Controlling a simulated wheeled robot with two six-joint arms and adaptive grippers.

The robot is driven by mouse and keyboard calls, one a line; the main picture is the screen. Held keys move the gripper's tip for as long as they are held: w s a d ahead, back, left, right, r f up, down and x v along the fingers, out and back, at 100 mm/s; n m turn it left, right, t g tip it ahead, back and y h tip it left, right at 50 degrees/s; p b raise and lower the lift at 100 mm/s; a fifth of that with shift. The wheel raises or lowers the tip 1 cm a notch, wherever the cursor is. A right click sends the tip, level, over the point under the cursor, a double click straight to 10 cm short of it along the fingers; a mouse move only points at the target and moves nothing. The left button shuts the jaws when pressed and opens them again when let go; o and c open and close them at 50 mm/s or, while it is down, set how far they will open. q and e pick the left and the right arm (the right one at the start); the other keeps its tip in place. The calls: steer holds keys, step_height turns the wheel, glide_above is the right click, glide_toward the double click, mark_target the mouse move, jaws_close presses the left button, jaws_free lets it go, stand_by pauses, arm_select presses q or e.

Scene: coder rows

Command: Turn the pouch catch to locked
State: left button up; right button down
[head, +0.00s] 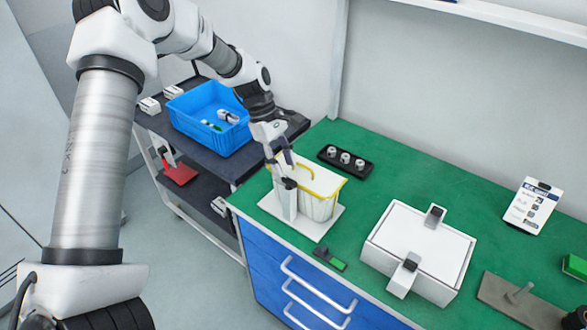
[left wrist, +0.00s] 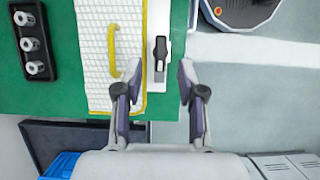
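The pouch (head: 318,205) is a white, quilted-looking container with a yellow rim and a yellow handle. It stands on a white base plate (head: 268,206) near the green bench's front left corner. The catch (head: 289,183) is a dark lever on top of a white post beside the pouch. In the left wrist view the catch (left wrist: 160,50) points along the picture's vertical. My left gripper (head: 280,162) is just above the catch, open and empty. In the wrist view its fingertips (left wrist: 158,72) lie either side of the catch's line; contact cannot be told. My right gripper is not in view.
A black tray with several silver knobs (head: 345,160) lies behind the pouch. A white box with grey clasps (head: 420,245) stands right of it. A small dark-green piece (head: 329,259) lies in front. A blue bin (head: 195,118) stands on the cart at left.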

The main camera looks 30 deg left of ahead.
mark_target(288, 179)
arm_select(q)
steer(key=x, duration=0.3)
steer(key=shift+f, duration=0.25)
steer(key=shift+w+f, duration=0.1)
steer(key=shift+f, duration=0.1)
steer(key=shift+r, duration=0.1)
jaws_close()
